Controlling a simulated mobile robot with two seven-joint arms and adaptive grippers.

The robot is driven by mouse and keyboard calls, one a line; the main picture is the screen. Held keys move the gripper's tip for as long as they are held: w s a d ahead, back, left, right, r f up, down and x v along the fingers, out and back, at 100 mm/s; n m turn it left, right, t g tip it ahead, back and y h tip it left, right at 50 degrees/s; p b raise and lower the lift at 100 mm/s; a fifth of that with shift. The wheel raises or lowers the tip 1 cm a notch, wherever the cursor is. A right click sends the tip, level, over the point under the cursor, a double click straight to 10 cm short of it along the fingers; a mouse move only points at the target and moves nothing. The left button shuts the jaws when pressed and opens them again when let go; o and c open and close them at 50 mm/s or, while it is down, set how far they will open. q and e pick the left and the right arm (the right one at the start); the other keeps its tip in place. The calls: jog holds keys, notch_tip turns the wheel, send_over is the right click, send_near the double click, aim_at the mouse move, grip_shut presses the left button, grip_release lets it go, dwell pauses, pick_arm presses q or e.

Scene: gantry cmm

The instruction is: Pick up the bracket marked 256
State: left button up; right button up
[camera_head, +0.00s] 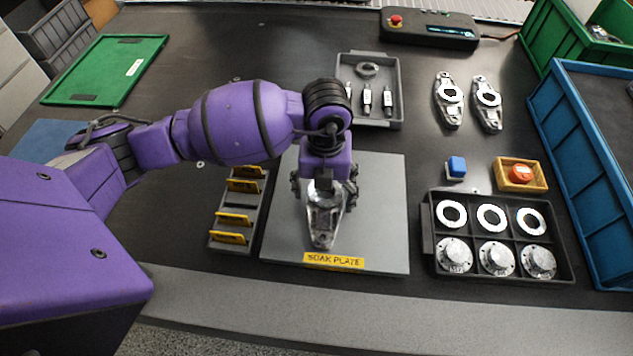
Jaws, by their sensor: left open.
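A silver metal bracket (323,231) lies on the grey soak plate (385,220), with its narrow end towards the plate's yellow label. My left gripper (324,192) is above the bracket's far end, open, with one finger on each side of it. The gripper hides that end, and I cannot tell whether the fingers touch it. Two similar brackets with white rings, a left one (447,113) and a right one (489,116), lie on the dark table at the upper right. I cannot read 256 on any bracket. My right gripper is not in view.
A black tray (427,247) with rings and round flanges stands right of the plate. A slotted rack (237,240) with yellow tags stands left. A grey tool tray (394,75) lies behind. A blue bin (585,160) borders the right.

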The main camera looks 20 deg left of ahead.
pick_arm(q)
jog(key=c, duration=1.6)
jog(key=shift+r, duration=0.1)
